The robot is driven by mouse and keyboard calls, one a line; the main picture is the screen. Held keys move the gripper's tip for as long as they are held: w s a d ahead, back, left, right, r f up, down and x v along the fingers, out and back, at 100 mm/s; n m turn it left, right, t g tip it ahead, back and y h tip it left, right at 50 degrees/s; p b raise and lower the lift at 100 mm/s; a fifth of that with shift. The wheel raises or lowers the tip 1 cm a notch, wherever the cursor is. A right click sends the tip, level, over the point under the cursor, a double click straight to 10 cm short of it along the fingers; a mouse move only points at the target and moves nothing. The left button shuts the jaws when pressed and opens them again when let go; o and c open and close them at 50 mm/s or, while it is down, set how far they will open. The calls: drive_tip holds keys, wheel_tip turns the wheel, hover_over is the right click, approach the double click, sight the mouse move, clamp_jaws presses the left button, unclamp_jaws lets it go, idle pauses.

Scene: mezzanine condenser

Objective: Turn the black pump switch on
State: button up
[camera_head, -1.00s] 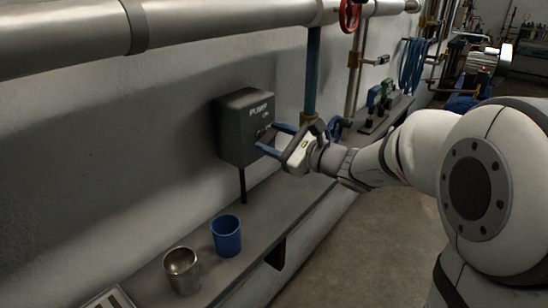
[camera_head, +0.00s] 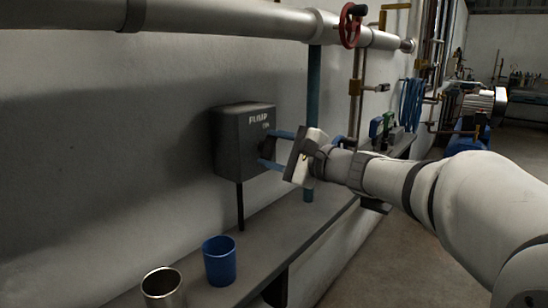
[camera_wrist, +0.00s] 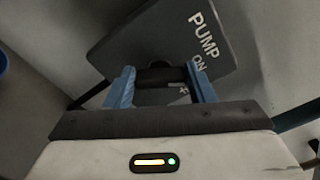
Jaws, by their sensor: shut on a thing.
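The black pump switch box (camera_head: 236,150), lettered "PUMP", is mounted on the wall left of centre in the head view. It fills the upper middle of the wrist view (camera_wrist: 150,35), where "PUMP" and "ON" can be read. My gripper (camera_head: 270,149) is at the box's right face, its two blue fingers reaching to it. In the wrist view my gripper (camera_wrist: 162,85) is shut on the dark switch knob (camera_wrist: 160,76), which lies between the blue fingers. The knob is mostly hidden in the head view, and its exact setting is hard to read.
A grey shelf (camera_head: 262,265) runs under the box with a blue cup (camera_head: 219,262) and a metal cup (camera_head: 162,288). A large pipe (camera_head: 220,18) with a red valve wheel (camera_head: 350,26) runs above. The floor (camera_head: 365,255) to the right is clear.

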idle(0.3)
drive_tip(key=o, duration=1)
drive_tip(key=v, duration=0.7)
drive_tip(key=shift+s+d+p, duration=0.25)
drive_tip(key=shift+d+p, duration=0.05)
drive_tip(key=shift+p, duration=0.05)
